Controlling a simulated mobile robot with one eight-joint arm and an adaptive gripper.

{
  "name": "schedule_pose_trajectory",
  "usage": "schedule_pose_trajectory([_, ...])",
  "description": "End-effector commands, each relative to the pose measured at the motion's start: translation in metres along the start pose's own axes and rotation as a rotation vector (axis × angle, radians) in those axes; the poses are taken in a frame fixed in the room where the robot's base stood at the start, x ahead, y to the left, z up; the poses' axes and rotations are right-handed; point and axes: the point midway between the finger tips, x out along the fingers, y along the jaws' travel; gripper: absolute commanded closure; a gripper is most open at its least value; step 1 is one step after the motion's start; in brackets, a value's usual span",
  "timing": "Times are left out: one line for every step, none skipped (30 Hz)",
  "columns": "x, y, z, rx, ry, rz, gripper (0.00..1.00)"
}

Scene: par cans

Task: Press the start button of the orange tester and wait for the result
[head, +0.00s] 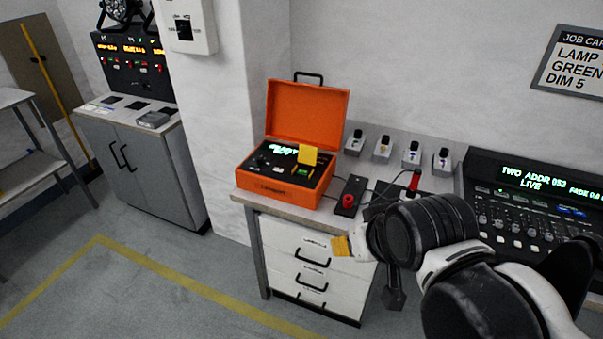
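The orange tester (270,193) is an open case on the bench, with its lid (307,112) raised. Its dark panel has a lit green display (284,150) whose text is too small to read surely. A yellow flap (307,156) stands up on the panel, and a green button (303,172) shows just below it. My gripper (345,246) is in front of the bench drawers, below and right of the tester and apart from it. Its yellow-orange tip shows at the left, but the finger gap is hidden by the viewing angle.
A black box with a red knob (348,201) and cables lie right of the tester. Several small grey units (383,148) stand behind. A lighting console (530,205) is at the right. A grey cabinet (150,165) stands left beyond a white pillar (215,120). Floor in front is clear.

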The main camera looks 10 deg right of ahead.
Motion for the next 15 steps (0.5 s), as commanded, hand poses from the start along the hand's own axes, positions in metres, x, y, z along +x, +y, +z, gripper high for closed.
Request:
schedule_pose_trajectory([0.0, 0.0, 0.0, 0.0, 0.0, 0.0, 0.62])
schedule_pose_trajectory([0.0, 0.0, 0.0, 0.0, 0.0, 0.0, 0.62])
schedule_pose_trajectory([0.0, 0.0, 0.0, 0.0, 0.0, 0.0, 0.62])
schedule_pose_trajectory([0.0, 0.0, 0.0, 0.0, 0.0, 0.0, 0.62])
schedule_pose_trajectory([0.0, 0.0, 0.0, 0.0, 0.0, 0.0, 0.62])
schedule_pose_trajectory([0.0, 0.0, 0.0, 0.0, 0.0, 0.0, 0.62])
schedule_pose_trajectory([0.0, 0.0, 0.0, 0.0, 0.0, 0.0, 0.62])
schedule_pose_trajectory([0.0, 0.0, 0.0, 0.0, 0.0, 0.0, 0.62])
schedule_pose_trajectory([0.0, 0.0, 0.0, 0.0, 0.0, 0.0, 0.62])
schedule_pose_trajectory([0.0, 0.0, 0.0, 0.0, 0.0, 0.0, 0.66])
schedule_pose_trajectory([0.0, 0.0, 0.0, 0.0, 0.0, 0.0, 0.76])
schedule_pose_trajectory([0.0, 0.0, 0.0, 0.0, 0.0, 0.0, 0.88])
schedule_pose_trajectory([0.0, 0.0, 0.0, 0.0, 0.0, 0.0, 0.97])
schedule_pose_trajectory([0.0, 0.0, 0.0, 0.0, 0.0, 0.0, 1.0])
schedule_pose_trajectory([0.0, 0.0, 0.0, 0.0, 0.0, 0.0, 1.0])
